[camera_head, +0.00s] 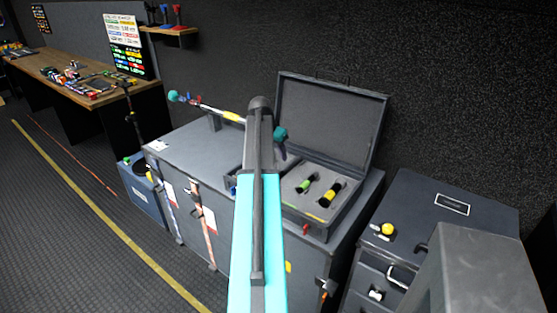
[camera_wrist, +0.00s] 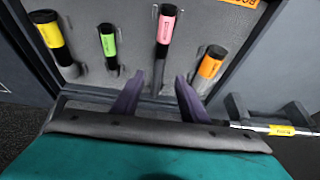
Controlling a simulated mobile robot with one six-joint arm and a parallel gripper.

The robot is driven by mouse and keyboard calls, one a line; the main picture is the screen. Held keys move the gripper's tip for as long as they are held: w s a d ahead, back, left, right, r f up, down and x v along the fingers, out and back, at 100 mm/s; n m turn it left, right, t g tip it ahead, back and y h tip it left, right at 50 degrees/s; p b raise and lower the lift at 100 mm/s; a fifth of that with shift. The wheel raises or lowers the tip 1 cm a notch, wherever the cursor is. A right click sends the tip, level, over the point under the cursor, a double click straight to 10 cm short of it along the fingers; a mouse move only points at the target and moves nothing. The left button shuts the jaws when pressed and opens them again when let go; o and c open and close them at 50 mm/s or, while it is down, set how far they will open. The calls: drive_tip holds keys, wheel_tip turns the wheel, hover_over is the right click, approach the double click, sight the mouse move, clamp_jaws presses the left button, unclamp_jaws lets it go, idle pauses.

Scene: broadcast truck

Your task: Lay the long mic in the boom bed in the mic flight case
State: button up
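An orange label (camera_wrist: 243,3), cut off at the top of the wrist view, seems to mark the boom bed; the bed itself I cannot make out. The long mic (camera_head: 233,117), a thin silver rod with a yellow band, lies left of the case across dark cradles. Part of it shows at right in the wrist view (camera_wrist: 255,128). My gripper (camera_wrist: 157,85) is open and empty over the case's near edge, facing the pink-banded mic (camera_wrist: 165,25).
The open lid (camera_head: 333,115) rises behind the foam. The case sits on a large dark trunk (camera_head: 190,150). A drawer cabinet (camera_head: 450,212) stands at right. A wooden workbench (camera_head: 50,65) is at far left, with clear floor (camera_head: 70,240) in front.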

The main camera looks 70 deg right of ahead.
drive_tip(key=shift+a+r, duration=0.2)
drive_tip(key=shift+r, duration=0.3)
idle(0.5)
